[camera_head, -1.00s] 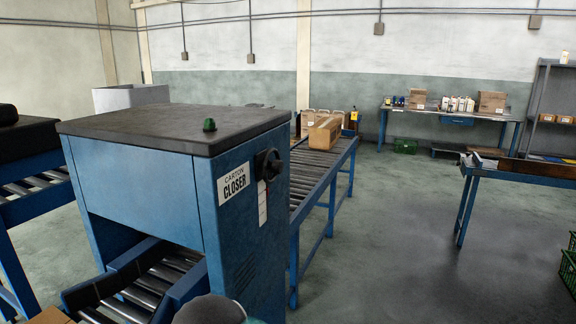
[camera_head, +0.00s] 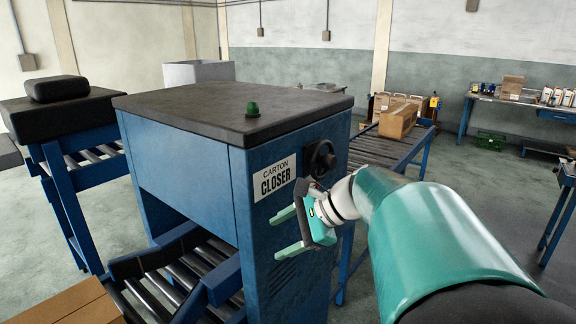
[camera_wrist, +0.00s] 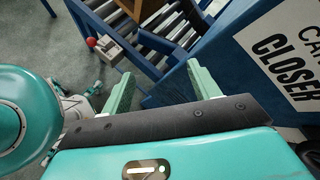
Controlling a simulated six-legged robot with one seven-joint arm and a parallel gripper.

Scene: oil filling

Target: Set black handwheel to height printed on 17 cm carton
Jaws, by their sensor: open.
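The black handwheel (camera_head: 322,158) is on the side of the blue carton closer (camera_head: 190,165), right of its label. My gripper (camera_head: 278,234) is open and empty, in front of that side, below and left of the handwheel and apart from it. In the wrist view its two fingers (camera_wrist: 159,80) are spread beside the CARTON CLOSER label (camera_wrist: 288,55). A brown carton (camera_head: 70,305) is partly in view at the lower left, and another carton (camera_head: 397,121) is on the far conveyor. I can read no height on either. The scale below the handwheel is hidden by my arm.
Rollers (camera_head: 180,280) run through the closer. A red knob (camera_wrist: 91,42) on a small box is beside the rollers in the wrist view. A conveyor (camera_head: 375,150) runs behind. Open floor is at the left.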

